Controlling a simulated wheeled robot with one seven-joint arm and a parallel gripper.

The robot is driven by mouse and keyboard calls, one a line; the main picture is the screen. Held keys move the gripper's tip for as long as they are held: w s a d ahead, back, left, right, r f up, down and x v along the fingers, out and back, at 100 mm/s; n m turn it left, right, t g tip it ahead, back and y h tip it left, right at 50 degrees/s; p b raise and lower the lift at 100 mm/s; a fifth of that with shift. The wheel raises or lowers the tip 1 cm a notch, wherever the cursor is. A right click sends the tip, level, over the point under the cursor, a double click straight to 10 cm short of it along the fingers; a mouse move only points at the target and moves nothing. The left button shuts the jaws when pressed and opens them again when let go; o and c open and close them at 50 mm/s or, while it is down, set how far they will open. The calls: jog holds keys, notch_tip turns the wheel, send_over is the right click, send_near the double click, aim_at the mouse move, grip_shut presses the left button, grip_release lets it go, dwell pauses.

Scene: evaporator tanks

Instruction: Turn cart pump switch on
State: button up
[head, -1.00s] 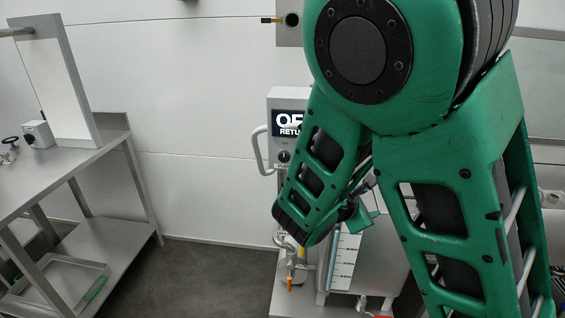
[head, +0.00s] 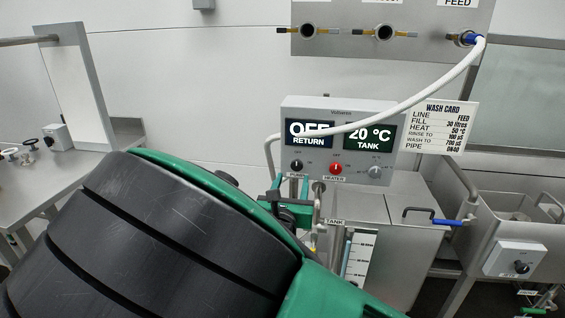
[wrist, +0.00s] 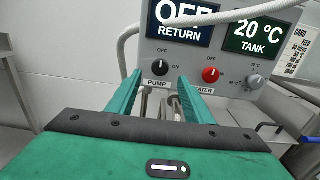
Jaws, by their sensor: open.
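The pump switch (head: 296,165) is a small black knob at the lower left of the grey control box (head: 312,106). It also shows in the wrist view (wrist: 160,67), above the PUMP label, with an ON mark at its right. The return display (head: 307,134) reads OFF. My gripper (wrist: 160,79) is open and empty. Its two green fingers point at the panel, and the knob appears between their tips in the wrist view. I cannot tell whether the fingers touch it. In the head view my gripper (head: 284,197) is just below the knob, partly hidden by my arm.
A red heater knob (head: 336,169) sits right of the pump knob, near my right finger. A white hose (head: 440,85) crosses the box to a wall port. A steel tank (head: 405,240) stands below right. A steel table (head: 30,185) is at left.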

aim_at(296, 166)
jog(key=x, duration=0.7)
jog(key=shift+w, duration=0.2)
jog(key=c, duration=1)
